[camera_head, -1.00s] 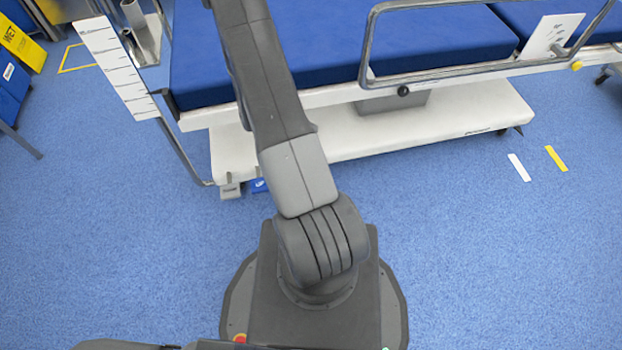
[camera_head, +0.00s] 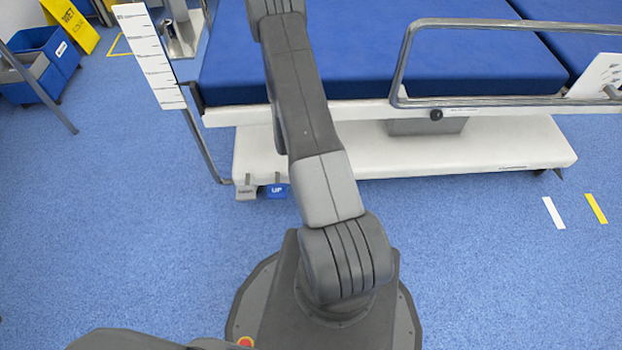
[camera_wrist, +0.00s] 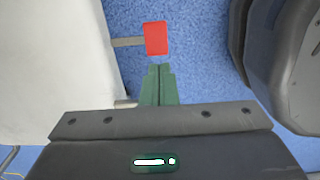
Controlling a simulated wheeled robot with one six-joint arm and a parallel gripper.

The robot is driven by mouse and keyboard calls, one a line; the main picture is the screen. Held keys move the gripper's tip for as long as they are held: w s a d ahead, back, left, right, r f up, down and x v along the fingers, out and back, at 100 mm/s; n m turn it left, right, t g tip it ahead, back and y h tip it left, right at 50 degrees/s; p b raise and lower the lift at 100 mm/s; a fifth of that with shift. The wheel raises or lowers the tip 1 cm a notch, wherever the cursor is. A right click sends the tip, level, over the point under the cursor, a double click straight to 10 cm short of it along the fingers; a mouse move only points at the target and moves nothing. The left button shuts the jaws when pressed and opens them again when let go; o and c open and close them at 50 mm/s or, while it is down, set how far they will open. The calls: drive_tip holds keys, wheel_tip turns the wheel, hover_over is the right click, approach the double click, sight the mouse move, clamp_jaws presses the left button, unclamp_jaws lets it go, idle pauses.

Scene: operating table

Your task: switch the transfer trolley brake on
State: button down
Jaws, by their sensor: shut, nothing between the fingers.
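The transfer trolley has a blue mattress (camera_head: 380,62) and a white base (camera_head: 440,150) in the head view. A red pedal (camera_wrist: 156,38) on a grey bar juts from the trolley's white base (camera_wrist: 60,65) in the wrist view. I cannot make it out in the head view. My gripper (camera_wrist: 160,70) has green fingers, shut and empty. In the wrist view its tips lie just below the red pedal in the picture, and a gap in height cannot be judged. The gripper is out of sight in the head view.
A grey pedal (camera_head: 246,192) and a blue pedal marked UP (camera_head: 277,191) stick out at the base's left end. A metal side rail (camera_head: 500,103) runs along the mattress. A yellow wet-floor sign (camera_head: 72,22) and blue bins (camera_head: 45,62) stand at upper left. Open floor lies at left.

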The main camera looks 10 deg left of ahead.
wheel_tip(320, 180, down, 10)
drive_tip(key=b, duration=0.2)
drive_tip(key=shift+f+b, duration=0.2)
drive_tip(key=shift+b, duration=0.15)
drive_tip(key=shift+s, duration=0.1)
drive_tip(key=shift+s+f+t+p, duration=0.1)
drive_tip(key=shift+f+t+p, duration=0.15)
drive_tip(key=shift+t+p, duration=0.05)
drive_tip(key=shift+f+t, duration=0.3)
drive_tip(key=shift+f, duration=0.05)
drive_tip(key=shift+f+t+b, duration=0.3)
drive_tip(key=shift+f+b, duration=0.1)
drive_tip(key=shift+b, duration=0.65)
drive_tip(key=b, duration=0.3)
drive_tip(key=shift+s+d+f+t+y, duration=0.1)
drive_tip(key=shift+s+f+t+y, duration=0.05)
drive_tip(key=shift+f+t+y, duration=0.2)
drive_tip(key=shift+r+p, duration=0.35)
drive_tip(key=shift+p, duration=0.1)
drive_tip(key=shift+r, duration=0.1)
drive_tip(key=shift+r+p, duration=0.5)
drive_tip(key=shift+r, duration=0.2)
